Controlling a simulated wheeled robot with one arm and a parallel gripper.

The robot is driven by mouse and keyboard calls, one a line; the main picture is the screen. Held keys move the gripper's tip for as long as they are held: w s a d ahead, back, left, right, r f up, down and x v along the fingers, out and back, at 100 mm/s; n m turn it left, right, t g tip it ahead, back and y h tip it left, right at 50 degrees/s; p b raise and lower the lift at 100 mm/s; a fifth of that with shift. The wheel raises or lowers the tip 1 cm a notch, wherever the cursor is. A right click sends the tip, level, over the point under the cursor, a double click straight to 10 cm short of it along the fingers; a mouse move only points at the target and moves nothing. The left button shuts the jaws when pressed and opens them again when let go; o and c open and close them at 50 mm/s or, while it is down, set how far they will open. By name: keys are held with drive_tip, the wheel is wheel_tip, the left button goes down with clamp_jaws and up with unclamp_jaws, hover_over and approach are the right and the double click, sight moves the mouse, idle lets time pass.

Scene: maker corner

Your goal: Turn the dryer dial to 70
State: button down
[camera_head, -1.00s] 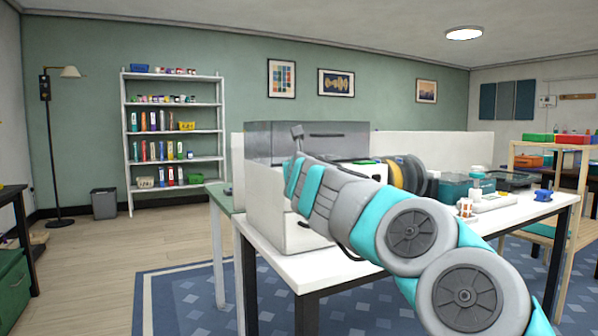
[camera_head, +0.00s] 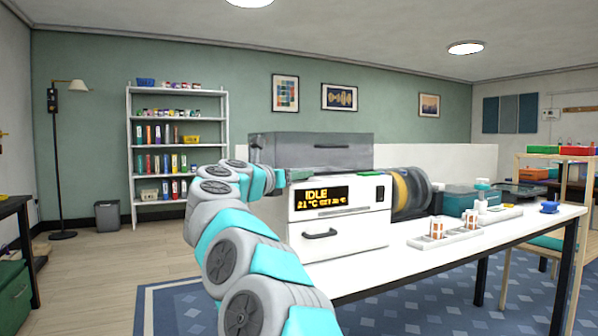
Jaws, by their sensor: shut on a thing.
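The dryer (camera_head: 345,238) is a white box on the white table, with a dark display (camera_head: 322,200) on its front. The display reads IDLE and 21 °C, with a smaller set value that is too blurred to read surely. My arm comes up from the bottom and bends right to the dryer's upper left front. My gripper (camera_head: 287,177) is small there and partly hidden by my arm's end; it is shut on what seems to be the dryer dial, left of the display. The dial itself and its pointer are hidden.
A black switch (camera_head: 381,194) and a drawer handle (camera_head: 320,233) are on the dryer's front. Filament spools (camera_head: 408,190) stand right of it. A tray with small bottles (camera_head: 437,228) and a blue item (camera_head: 549,207) lie on the table (camera_head: 400,262).

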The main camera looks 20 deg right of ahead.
drive_tip(key=shift+w+a+r+m+g+h+p, duration=0.15)
drive_tip(key=shift+m+g+h+p, duration=0.45)
drive_tip(key=shift+g+p, duration=0.7)
drive_tip(key=shift+w+d+r+m+g+h+p, duration=0.1)
drive_tip(key=shift+m+g+h+p, duration=0.2)
drive_tip(key=shift+m+g+p, duration=0.95)
drive_tip(key=shift+p, duration=0.6)
drive_tip(key=shift+w+f+m+g+p, duration=0.15)
drive_tip(key=shift+m+g+p, duration=0.5)
drive_tip(key=shift+g+p, duration=0.95)
drive_tip(key=shift+t, duration=0.25)
drive_tip(key=shift+c, duration=2.4)
unclamp_jaws()
drive_tip(key=shift+f, duration=0.1)
drive_tip(key=shift+f+n+t+b, duration=0.2)
drive_tip(key=shift+n+t+b, duration=0.1)
drive_tip(key=shift+t+b, duration=0.45)
drive_tip(key=n+t+b, duration=0.1)
drive_tip(key=b, duration=0.2)
drive_tip(key=n+t+b, duration=0.1)
drive_tip(key=t+b, duration=0.1)
drive_tip(key=shift+s+y+b, duration=0.3)
drive_tip(key=shift+b, duration=0.1)
